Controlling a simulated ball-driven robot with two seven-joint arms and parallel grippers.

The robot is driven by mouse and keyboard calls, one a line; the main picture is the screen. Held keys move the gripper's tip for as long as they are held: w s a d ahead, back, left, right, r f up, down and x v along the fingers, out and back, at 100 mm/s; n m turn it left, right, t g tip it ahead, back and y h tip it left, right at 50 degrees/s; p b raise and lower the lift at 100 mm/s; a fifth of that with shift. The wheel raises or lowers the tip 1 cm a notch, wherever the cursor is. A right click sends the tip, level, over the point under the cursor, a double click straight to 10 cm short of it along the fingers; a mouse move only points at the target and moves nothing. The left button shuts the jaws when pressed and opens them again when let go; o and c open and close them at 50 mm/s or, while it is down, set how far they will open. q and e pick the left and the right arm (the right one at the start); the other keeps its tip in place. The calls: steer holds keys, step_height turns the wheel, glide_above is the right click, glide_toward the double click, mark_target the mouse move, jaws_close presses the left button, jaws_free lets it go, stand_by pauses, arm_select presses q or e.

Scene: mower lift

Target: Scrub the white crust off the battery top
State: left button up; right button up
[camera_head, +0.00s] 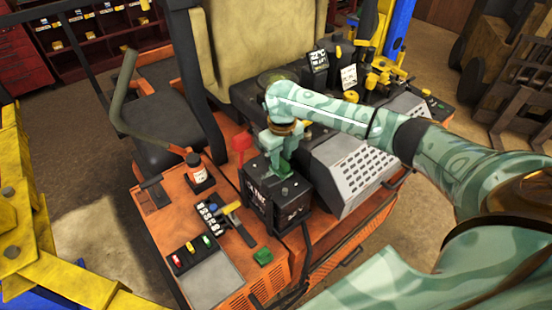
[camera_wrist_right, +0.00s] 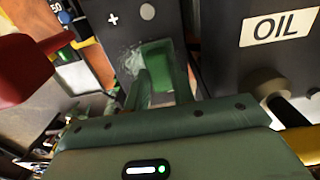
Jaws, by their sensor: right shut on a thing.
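The black battery (camera_head: 262,208) stands on the orange mower deck, with white lettering on its side. My right gripper (camera_head: 282,168) reaches down over its top from the right. In the right wrist view my right gripper (camera_wrist_right: 165,82) is shut on a green block (camera_wrist_right: 156,53), which looks like a scrubbing pad. The block is at the battery top (camera_wrist_right: 112,45); whether it touches cannot be told. A patch of whitish crust (camera_wrist_right: 128,60) shows just left of the block. Part of the top is hidden behind the fingers. My left gripper is not in view.
A red part (camera_head: 240,142) stands behind the battery and looms at left in the wrist view (camera_wrist_right: 30,65). A grey perforated cover (camera_head: 355,172) is close at right.

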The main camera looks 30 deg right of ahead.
steer(key=shift+w+r, duration=0.2)
steer(key=shift+r, duration=0.15)
steer(key=shift+s+a+f, duration=0.15)
steer(key=shift+s+a, duration=0.05)
steer(key=shift+a, duration=0.35)
steer(key=a, duration=0.3)
steer(key=shift+s+a+f, duration=0.1)
steer(key=shift+s+a, duration=0.15)
arm_select(q)
steer(key=shift+w+d+r, duration=0.1)
steer(key=shift+d+r, duration=0.05)
steer(key=shift+d, duration=0.35)
arm_select(e)
steer(key=shift+s+a, duration=0.1)
steer(key=shift+a, duration=0.6)
steer(key=shift+r, duration=2.95)
steer(key=shift+r, duration=0.1)
